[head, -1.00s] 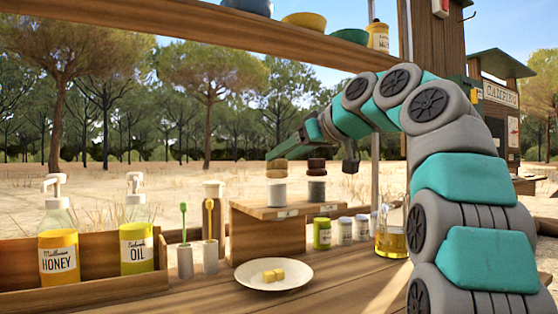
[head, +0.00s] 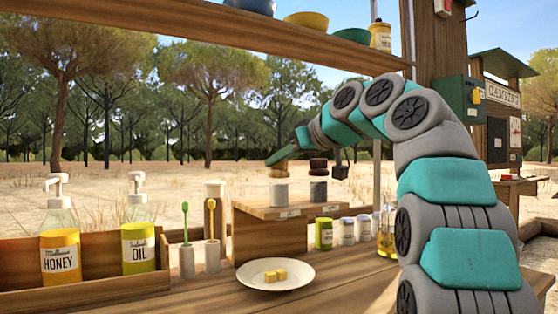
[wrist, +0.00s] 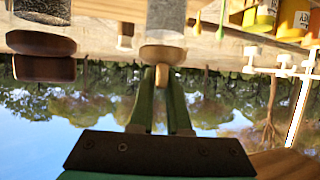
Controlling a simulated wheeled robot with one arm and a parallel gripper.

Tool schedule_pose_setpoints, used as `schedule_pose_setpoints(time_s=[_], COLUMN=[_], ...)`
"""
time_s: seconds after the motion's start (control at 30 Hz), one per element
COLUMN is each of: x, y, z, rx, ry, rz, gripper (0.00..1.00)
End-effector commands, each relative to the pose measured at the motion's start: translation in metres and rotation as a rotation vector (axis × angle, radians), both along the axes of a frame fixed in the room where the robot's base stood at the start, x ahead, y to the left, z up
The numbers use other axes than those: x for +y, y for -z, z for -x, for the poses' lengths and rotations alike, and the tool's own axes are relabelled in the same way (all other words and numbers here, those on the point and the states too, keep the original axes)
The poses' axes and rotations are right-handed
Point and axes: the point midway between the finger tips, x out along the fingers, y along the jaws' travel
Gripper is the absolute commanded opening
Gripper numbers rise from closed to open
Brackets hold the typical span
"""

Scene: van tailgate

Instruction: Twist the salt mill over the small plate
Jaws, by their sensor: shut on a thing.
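The salt mill, which looks to be the one with a pale wooden top (head: 278,171), stands upright on the left of a raised wooden stand; its label is too small to read. In the wrist view its pale cap and knob (wrist: 162,55) are straight ahead. My gripper (head: 276,158) comes down on it from the upper right. Its green fingers (wrist: 161,82) are shut on the mill's knob. The small plate (head: 252,281) is white, lies on the counter in front of the stand and holds several yellow cubes.
A dark-topped mill (head: 318,165) stands close to the right on the stand (head: 262,236). Small jars (head: 324,233) and an oil bottle (head: 387,232) stand farther right. Honey (head: 60,252) and oil (head: 138,246) pump bottles are at left. A shelf (head: 200,24) with bowls hangs above.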

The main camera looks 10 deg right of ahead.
Motion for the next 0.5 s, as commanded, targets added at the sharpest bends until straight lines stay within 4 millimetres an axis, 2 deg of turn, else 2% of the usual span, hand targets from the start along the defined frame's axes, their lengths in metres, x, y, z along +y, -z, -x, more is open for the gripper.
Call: schedule_pose_setpoints(time_s=[0.33,0.5], x=[0.0008,0.0025], y=[0.0000,0.0011], z=[0.0004,0.0004], rx=[0.001,0.004], ry=[0.008,0.081], rz=[0.000,0.001], gripper=[0.00,0.00])
